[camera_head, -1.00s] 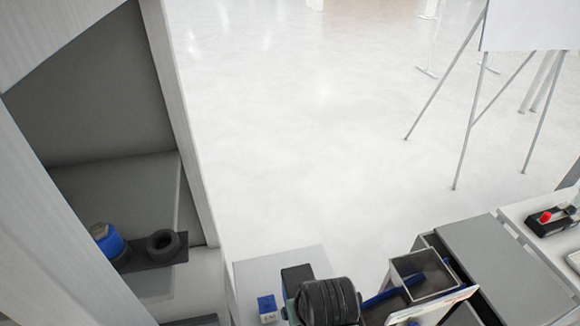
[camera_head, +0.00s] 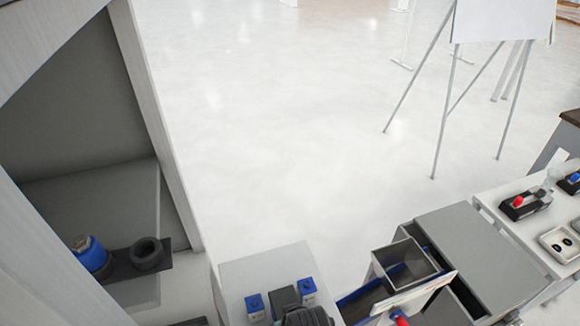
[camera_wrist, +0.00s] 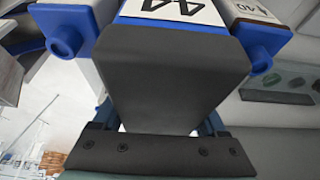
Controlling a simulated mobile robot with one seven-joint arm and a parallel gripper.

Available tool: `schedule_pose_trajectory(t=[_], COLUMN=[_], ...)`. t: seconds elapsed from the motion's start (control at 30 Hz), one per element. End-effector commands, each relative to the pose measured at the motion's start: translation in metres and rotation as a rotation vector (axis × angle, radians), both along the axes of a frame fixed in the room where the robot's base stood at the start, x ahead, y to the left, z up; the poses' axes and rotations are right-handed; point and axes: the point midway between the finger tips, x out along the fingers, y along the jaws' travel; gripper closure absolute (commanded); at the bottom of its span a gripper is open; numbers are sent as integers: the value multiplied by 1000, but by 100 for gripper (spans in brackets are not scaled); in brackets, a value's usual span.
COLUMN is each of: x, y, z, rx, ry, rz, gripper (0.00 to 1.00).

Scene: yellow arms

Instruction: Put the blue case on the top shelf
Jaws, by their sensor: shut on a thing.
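My gripper (camera_wrist: 160,75) fills the wrist view, seen close up, with a dark bar with screws at the bottom. It is shut on the blue case (camera_wrist: 150,22), whose blue edging and white label numbered 44 show at the top centre. A large dark block hides much of it, and the fingertip contact is hard to make out. In the head view, the dark end of my arm is low in the centre, with small blue blocks (camera_head: 255,305) beside it. The tall grey cabinet (camera_head: 90,206) with its shelf stands at the left.
A drawer unit (camera_head: 480,255) with an open metal box (camera_head: 408,262) stands low right. A white bench (camera_head: 500,200) and an easel (camera_head: 445,110) lie beyond. The floor between is clear.

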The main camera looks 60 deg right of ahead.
Motion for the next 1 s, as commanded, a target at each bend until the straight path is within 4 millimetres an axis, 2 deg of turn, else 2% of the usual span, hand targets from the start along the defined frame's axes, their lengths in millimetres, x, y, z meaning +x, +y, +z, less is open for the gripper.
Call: schedule_pose_trajectory(t=[0.17, 0.2, 0.33, 0.7, 0.87, 1.0], x=[1, 0, 0, -1, -7, -15], y=[-1, 0, 0, 1, 6, 12], z=[-2, -3, -2, 5, 25, 49], rx=[-2, 0, 0, -1, -2, -3], ry=[-2, 0, 0, -1, -2, -3], rz=[0, 0, 0, 0, 1, 0], gripper=[100, 22, 0, 0, 0, 0])
